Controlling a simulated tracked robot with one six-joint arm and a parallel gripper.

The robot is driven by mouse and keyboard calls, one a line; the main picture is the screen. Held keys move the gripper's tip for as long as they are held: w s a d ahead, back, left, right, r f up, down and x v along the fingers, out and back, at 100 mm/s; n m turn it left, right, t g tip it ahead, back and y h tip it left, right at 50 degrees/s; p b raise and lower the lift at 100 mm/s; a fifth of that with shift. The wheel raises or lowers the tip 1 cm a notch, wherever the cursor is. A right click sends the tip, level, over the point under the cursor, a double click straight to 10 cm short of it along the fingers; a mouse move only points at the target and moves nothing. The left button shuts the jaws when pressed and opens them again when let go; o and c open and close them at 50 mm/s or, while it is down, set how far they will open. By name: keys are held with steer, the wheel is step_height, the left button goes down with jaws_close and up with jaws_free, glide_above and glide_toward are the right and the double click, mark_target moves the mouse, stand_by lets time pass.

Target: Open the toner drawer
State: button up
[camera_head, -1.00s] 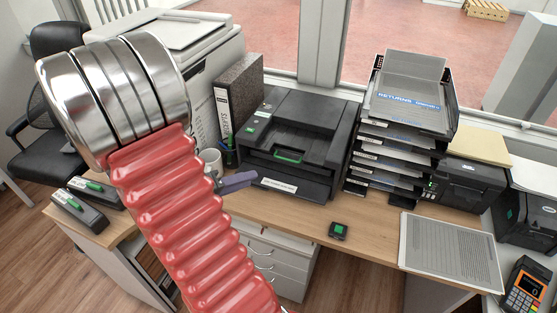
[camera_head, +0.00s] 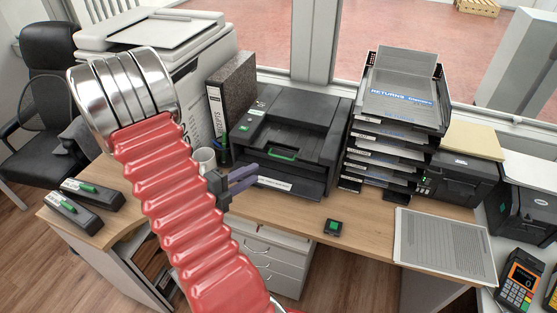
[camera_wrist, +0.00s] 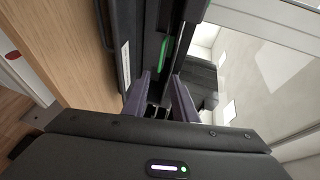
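The black printer (camera_head: 300,118) stands on the desk against the window side, with a green handle (camera_head: 283,154) in its front recess. Below the recess is a dark front panel with a white label (camera_head: 262,182). In the wrist view the green handle (camera_wrist: 164,48) shows just beyond my fingertips, and the white label (camera_wrist: 125,62) lies to the left. My gripper (camera_head: 250,178) has purple fingers and is at the printer's left front. In the wrist view my gripper (camera_wrist: 160,84) is open, with a gap between the fingers and nothing held. The handle appears apart from the fingers.
A binder (camera_head: 232,95) and a white mug (camera_head: 204,158) stand left of the printer. A stack of black trays (camera_head: 395,140) stands close on its right. The desk front is otherwise mostly clear.

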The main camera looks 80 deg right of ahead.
glide_toward(286, 152)
steer(key=x, duration=0.5)
steer(key=shift+s+f, duration=0.4)
steer(key=shift+f, duration=0.05)
steer(key=shift+c, duration=0.3)
jaws_close()
steer(key=shift+f, duration=0.1)
stand_by(1.0)
